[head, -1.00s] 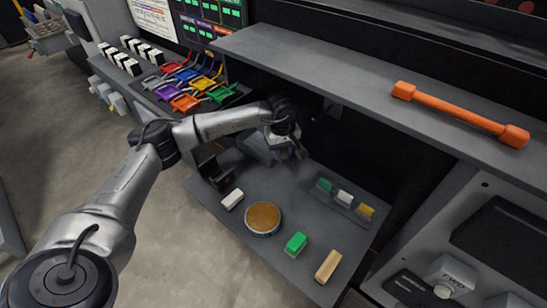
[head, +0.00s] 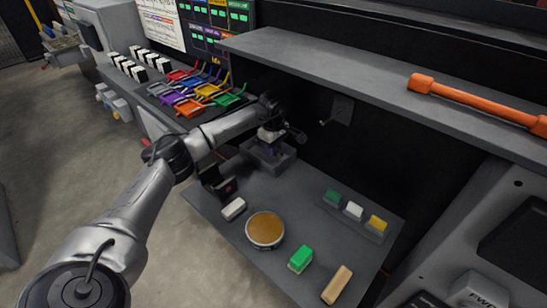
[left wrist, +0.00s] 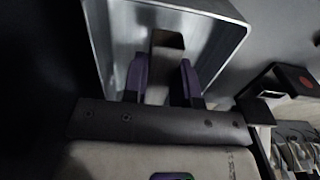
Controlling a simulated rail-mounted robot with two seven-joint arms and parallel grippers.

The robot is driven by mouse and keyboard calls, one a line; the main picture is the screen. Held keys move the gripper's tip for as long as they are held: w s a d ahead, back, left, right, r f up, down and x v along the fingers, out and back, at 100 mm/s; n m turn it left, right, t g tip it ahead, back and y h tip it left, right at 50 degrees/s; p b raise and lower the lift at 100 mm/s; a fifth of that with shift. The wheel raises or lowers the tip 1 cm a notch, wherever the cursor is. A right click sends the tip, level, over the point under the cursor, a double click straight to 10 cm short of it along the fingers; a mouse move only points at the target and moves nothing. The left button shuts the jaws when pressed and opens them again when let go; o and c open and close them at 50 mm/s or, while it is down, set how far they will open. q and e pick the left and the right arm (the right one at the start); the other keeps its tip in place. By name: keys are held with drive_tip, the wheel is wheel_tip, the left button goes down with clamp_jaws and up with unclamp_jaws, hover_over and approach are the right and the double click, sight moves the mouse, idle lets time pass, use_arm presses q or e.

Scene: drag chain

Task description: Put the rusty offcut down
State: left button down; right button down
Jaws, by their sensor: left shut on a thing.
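My left gripper (head: 272,147) is at the back of the lower shelf, reaching down over the open grey bin (head: 282,164). In the left wrist view its two purple-tipped fingers (left wrist: 163,82) are shut on the rusty offcut (left wrist: 166,42), a dull brown-grey block. The offcut and fingertips show against the inside of the bin (left wrist: 222,14), between its pale metal walls. I cannot tell whether the offcut touches the bin floor. The offcut is hidden in the head view. My right gripper is not in view.
On the shelf (head: 228,229) are a white block (head: 233,208), a round tin (head: 265,230), a green block (head: 300,259), a tan block (head: 337,284) and a holder with three coloured blocks (head: 354,211). An upper ledge (head: 330,70) overhangs the back. A black box (head: 219,184) stands left of the bin.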

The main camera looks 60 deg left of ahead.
use_arm(q)
wheel_tip(320, 180, down, 2)
drive_tip(key=shift+f+b, duration=0.25)
drive_tip(key=shift+b, duration=0.15)
drive_tip(key=shift+f, duration=0.3)
drive_tip(key=shift+f, duration=0.15)
drive_tip(key=c, duration=0.9)
unclamp_jaws()
drive_tip(key=shift+r+p, duration=1.3)
drive_tip(key=shift+r, duration=2.65)
